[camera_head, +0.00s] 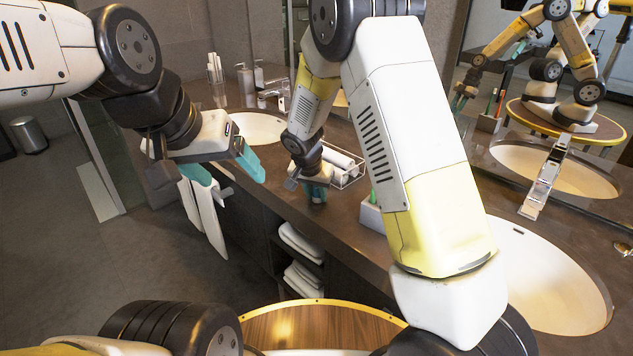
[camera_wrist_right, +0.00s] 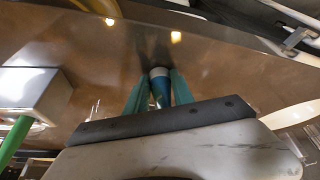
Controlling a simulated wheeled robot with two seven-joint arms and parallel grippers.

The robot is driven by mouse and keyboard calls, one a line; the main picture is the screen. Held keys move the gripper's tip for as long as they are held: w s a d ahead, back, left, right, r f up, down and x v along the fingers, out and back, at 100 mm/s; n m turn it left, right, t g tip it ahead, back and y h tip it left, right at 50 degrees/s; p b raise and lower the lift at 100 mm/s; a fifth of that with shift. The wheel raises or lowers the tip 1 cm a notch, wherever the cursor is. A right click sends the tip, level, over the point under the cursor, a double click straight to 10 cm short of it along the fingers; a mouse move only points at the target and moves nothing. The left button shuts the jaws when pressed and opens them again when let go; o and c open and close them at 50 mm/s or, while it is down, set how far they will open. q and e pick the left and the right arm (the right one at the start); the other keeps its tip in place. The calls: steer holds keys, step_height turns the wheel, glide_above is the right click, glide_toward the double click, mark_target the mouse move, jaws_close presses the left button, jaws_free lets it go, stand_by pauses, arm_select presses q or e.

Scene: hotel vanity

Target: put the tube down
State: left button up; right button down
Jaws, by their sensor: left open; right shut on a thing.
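The tube (camera_wrist_right: 160,88) is blue with a pale end and sits between the teal fingers of my right gripper (camera_wrist_right: 158,92) in the right wrist view. My right gripper (camera_head: 315,192) is shut on it, low over the brown counter near its front edge in the head view. The tube is mostly hidden by the fingers, and I cannot tell whether it touches the counter. My left gripper (camera_head: 236,178) is open and empty, left of the right gripper, in front of the counter edge near hanging white towels.
A clear tray with white rolls (camera_head: 347,166) stands behind my right gripper. Sinks (camera_head: 258,127) (camera_head: 548,275) lie on both sides. Bare counter surrounds the gripper.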

steer(key=shift+f, duration=0.15)
steer(key=c, duration=1.1)
jaws_free()
steer(key=v, duration=1.2)
steer(key=s+d+r+n+y, duration=0.1)
steer(key=s+d+r+y, duration=0.1)
steer(key=s+d+r, duration=0.85)
steer(key=s+d+r+n, duration=0.1)
steer(key=s, duration=0.3)
steer(key=s+d+r+n+t+y, duration=0.1)
steer(key=s+d+r, duration=0.1)
steer(key=s, duration=0.3)
steer(key=s+d+r+n+t, duration=0.1)
steer(key=s+d, duration=0.1)
steer(key=s, duration=0.3)
steer(key=shift+d+r+y, duration=0.15)
steer(key=shift+r+y, duration=0.05)
steer(key=shift+y, duration=0.1)
